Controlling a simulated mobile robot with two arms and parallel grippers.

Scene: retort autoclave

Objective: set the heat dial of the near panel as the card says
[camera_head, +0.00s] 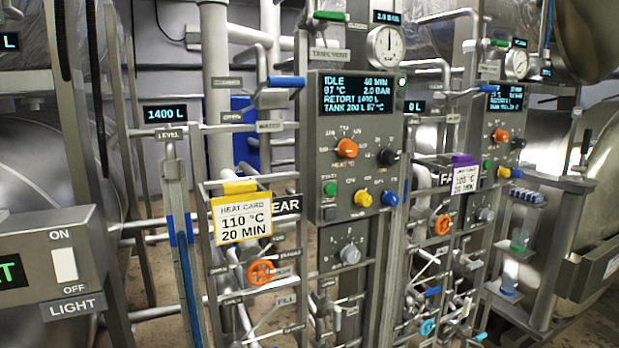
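The near panel (318,170) is a grey box with a lit display (352,95) reading IDLE, 40 MIN, 97 °C, 2.0 BAR, RETORT 1400 L, TANK 200 L 97 °C. Below the display is an orange dial (347,148), with a small label under it that seems to read HEAT °C. Its exact setting is too small to tell. A black dial (388,157) sits to its right. The heat card (241,217), under a yellow clip, reads 110 °C, 20 MIN and hangs left of the panel, beside a NEAR sign (286,205). Neither of my grippers is in view.
A far panel (498,128) stands to the right with a purple-clipped card (465,180). Pipes and an orange handwheel (260,272) crowd the front. A light switch (64,265) is at left.

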